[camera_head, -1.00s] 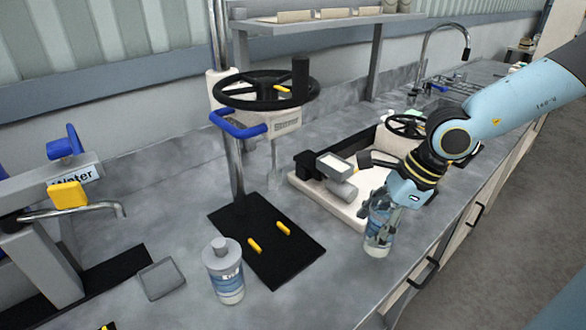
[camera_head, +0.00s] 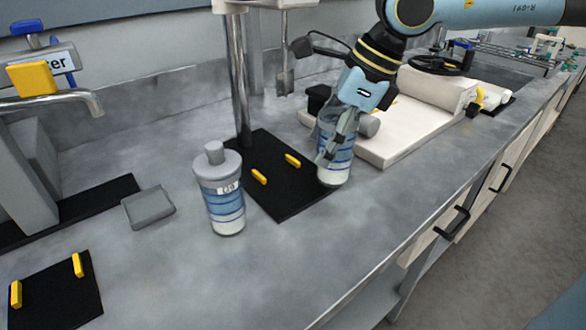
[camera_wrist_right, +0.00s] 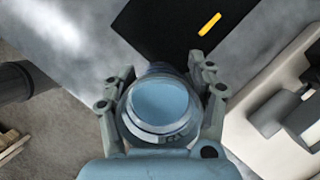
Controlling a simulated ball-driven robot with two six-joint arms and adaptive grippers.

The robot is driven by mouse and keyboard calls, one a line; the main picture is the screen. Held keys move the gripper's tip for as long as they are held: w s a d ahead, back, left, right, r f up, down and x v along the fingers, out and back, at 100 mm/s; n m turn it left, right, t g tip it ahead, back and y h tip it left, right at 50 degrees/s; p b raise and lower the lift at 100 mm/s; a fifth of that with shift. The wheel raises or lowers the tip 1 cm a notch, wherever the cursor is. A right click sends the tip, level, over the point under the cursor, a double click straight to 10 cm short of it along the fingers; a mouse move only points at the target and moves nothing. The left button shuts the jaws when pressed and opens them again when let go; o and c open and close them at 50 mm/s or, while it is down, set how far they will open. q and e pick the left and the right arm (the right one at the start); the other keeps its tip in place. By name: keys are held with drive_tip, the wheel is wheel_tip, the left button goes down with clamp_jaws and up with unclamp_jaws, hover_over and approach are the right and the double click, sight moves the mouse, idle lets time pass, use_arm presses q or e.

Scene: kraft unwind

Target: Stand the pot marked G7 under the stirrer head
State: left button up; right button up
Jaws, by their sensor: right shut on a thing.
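My right gripper (camera_head: 334,140) is shut on a clear pot with blue bands (camera_head: 336,172) and white contents at the bottom. The pot is close to upright at the right edge of the stirrer's black base plate (camera_head: 282,205); I cannot tell if it touches down. Its mark is hidden or unreadable. In the right wrist view the fingers (camera_wrist_right: 160,105) flank the pot's round blue top (camera_wrist_right: 162,104). The stirrer head (camera_head: 268,4) is cut off at the top, its shaft (camera_head: 285,82) hanging behind the plate. My left gripper is out of view.
A second, capped pot (camera_head: 222,196) with a small label, perhaps U9, stands left of the plate. A grey square pad (camera_head: 148,207) and another black plate (camera_head: 55,292) lie farther left. A tap (camera_head: 60,100) is at left.

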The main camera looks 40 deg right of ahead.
drive_tip(key=w+a+b, duration=0.1)
drive_tip(key=w+a, duration=0.1)
drive_tip(key=w+a+b, duration=0.1)
drive_tip(key=w, duration=0.1)
drive_tip(key=shift+w+a+r, duration=0.1)
drive_tip(key=shift+a+r, duration=0.05)
drive_tip(key=shift+a, duration=0.2)
wheel_tip(320, 180, down, 4)
drive_tip(key=shift+d+r, duration=0.1)
drive_tip(key=shift+r, duration=0.15)
drive_tip(key=shift+f, duration=0.2)
drive_tip(key=o, duration=1.3)
drive_tip(key=shift+o, duration=0.2)
